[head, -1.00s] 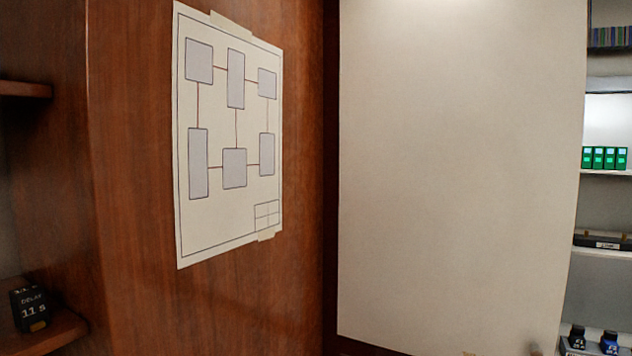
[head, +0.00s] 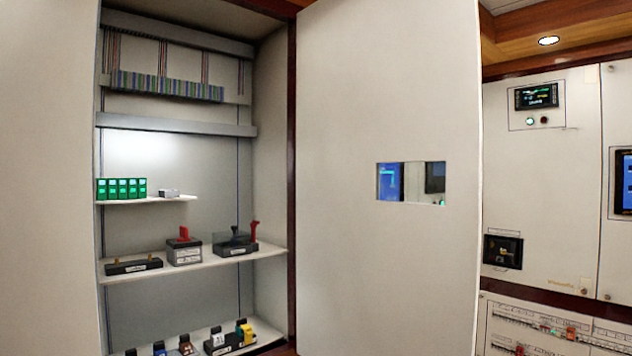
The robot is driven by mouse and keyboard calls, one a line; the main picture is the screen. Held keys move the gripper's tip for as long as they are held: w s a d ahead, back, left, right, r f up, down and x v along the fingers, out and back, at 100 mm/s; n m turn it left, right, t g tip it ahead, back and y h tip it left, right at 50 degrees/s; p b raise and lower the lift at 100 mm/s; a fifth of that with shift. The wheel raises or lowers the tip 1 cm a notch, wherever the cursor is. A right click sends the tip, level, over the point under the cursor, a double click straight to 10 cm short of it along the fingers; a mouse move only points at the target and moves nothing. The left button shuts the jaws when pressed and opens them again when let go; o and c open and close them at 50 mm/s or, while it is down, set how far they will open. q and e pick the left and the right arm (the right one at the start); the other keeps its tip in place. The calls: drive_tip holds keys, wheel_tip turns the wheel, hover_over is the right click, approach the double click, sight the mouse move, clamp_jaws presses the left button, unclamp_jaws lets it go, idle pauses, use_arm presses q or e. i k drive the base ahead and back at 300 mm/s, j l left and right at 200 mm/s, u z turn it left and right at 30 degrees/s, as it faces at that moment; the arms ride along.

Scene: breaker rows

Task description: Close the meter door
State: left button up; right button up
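A pale door with a small rectangular window (head: 410,182) stands swung out from the cabinet at the middle right; it is likely the meter door (head: 385,275). Blue and dark screens show in its window. A second pale door (head: 48,190), plain where it shows, stands open at the left edge; its outer part is cut off. Neither door's handle can be made out. Neither of my grippers is in view.
Between the doors is an open cabinet bay with shelves (head: 215,262) holding green modules (head: 122,188), a red-handled switch (head: 184,245) and small blocks. At the right are closed panels (head: 545,190) with a meter display (head: 536,96) and breaker rows (head: 550,328).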

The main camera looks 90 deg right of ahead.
sight(378, 82)
drive_tip(key=k+l+z, duration=0.2)
drive_tip(key=l, duration=0.15)
drive_tip(key=k+l+z, duration=0.2)
drive_tip(key=l, duration=0.15)
drive_tip(key=k+l+z, duration=0.2)
drive_tip(key=l, duration=0.2)
drive_tip(key=l+z, duration=0.2)
drive_tip(key=l, duration=0.2)
drive_tip(key=k+l+z, duration=0.15)
drive_tip(key=l, duration=0.25)
drive_tip(key=k+l, duration=0.1)
drive_tip(key=l, duration=0.45)
drive_tip(key=k+l, duration=0.1)
drive_tip(key=l, duration=0.45)
drive_tip(key=k+l, duration=0.1)
drive_tip(key=l, duration=0.45)
drive_tip(key=z, duration=0.05)
